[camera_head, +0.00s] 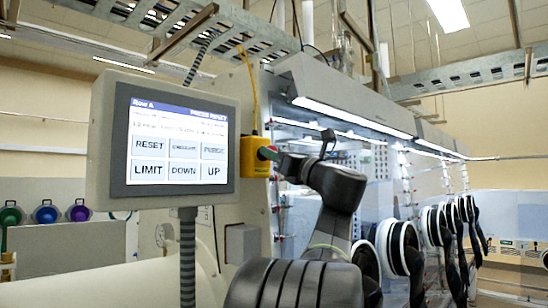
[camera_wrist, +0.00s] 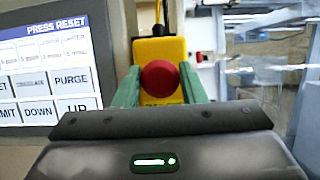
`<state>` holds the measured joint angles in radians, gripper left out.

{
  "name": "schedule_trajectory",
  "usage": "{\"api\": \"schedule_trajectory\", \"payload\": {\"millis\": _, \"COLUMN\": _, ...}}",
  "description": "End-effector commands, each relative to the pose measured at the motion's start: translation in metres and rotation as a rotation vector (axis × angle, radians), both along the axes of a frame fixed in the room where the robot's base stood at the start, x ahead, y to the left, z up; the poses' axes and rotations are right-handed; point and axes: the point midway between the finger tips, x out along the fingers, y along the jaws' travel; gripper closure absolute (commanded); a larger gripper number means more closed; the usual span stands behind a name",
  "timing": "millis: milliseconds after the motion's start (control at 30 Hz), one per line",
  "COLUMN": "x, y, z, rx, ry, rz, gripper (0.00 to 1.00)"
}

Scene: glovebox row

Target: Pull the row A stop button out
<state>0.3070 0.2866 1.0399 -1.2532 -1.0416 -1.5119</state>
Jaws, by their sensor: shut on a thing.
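The stop button (camera_wrist: 159,78) is a round red knob on a yellow box (camera_wrist: 160,48) in the wrist view. The yellow box (camera_head: 254,160) hangs just right of the screen in the head view, where the red knob is mostly hidden. My gripper (camera_wrist: 159,88) has one green finger on each side of the red knob and is shut on it. In the head view my gripper (camera_head: 268,153) reaches the box from the right. I cannot tell whether the knob is in or out.
A touch screen (camera_head: 178,140) beside the box reads "Row A" and "PRESS RESET", with RESET, LIMIT, DOWN and UP among its keys. A yellow cable (camera_head: 250,85) rises from the box. A row of glove ports (camera_head: 397,246) runs along the cabinets at right.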

Motion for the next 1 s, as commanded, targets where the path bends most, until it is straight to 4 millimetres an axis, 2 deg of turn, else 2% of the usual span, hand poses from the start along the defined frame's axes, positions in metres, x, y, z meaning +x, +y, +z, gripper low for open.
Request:
{"api": "schedule_trajectory", "payload": {"millis": 33, "x": 0.001, "y": 0.0, "z": -0.002, "rx": 0.0, "ry": 0.004, "rz": 0.0, "gripper": 0.59}}
{"api": "schedule_trajectory", "payload": {"millis": 100, "x": 0.001, "y": -0.001, "z": -0.002, "rx": 0.0, "ry": 0.004, "rz": 0.0, "gripper": 0.45}}
{"api": "schedule_trajectory", "payload": {"millis": 133, "x": 0.001, "y": 0.0, "z": -0.002, "rx": 0.0, "ry": 0.003, "rz": 0.0, "gripper": 0.43}}
{"api": "schedule_trajectory", "payload": {"millis": 400, "x": 0.0, "y": -0.001, "z": -0.002, "rx": 0.001, "ry": 0.002, "rz": 0.0, "gripper": 0.43}}
{"api": "schedule_trajectory", "payload": {"millis": 533, "x": -0.006, "y": -0.008, "z": -0.007, "rx": 0.001, "ry": 0.002, "rz": -0.003, "gripper": 0.43}}
{"api": "schedule_trajectory", "payload": {"millis": 1000, "x": -0.069, "y": -0.071, "z": -0.046, "rx": 0.0, "ry": 0.003, "rz": -0.005, "gripper": 0.43}}
